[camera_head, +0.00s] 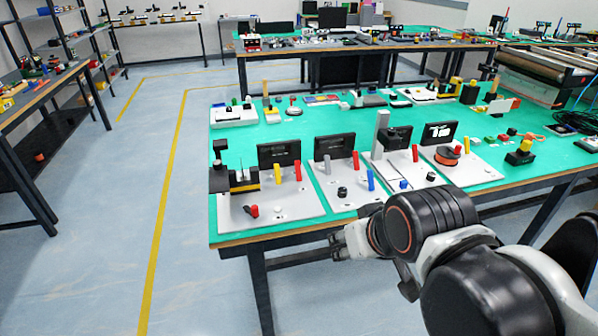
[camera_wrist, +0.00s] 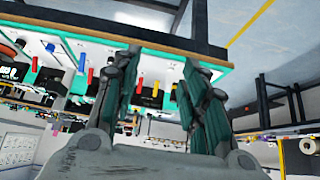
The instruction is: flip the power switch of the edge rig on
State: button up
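Several white rigs stand in a row on the green table (camera_head: 228,222). The leftmost rig (camera_head: 300,211), at the table's left corner, carries a small red-and-black switch (camera_head: 252,211), a yellow lever (camera_head: 277,173) and a red lever (camera_head: 298,171). No label shows which rig is the edge rig, and the switch's position is too small to tell. My gripper (camera_head: 342,243) is in front of the table's front edge, right of the leftmost rig and touching nothing visible. In the wrist view my gripper (camera_wrist: 160,65) has its fingers spread and empty, with a white rig partly visible between them.
A tall grey post (camera_head: 381,134) and dark screens rise behind the rigs. Small parts crowd the table's back. The floor left of the table is clear.

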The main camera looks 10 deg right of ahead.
aim_at(297, 166)
jog(key=i+j, duration=0.35)
jog(key=i, duration=0.2)
jog(key=i+j, duration=0.35)
jog(key=i, duration=0.2)
jog(key=i+z, duration=0.05)
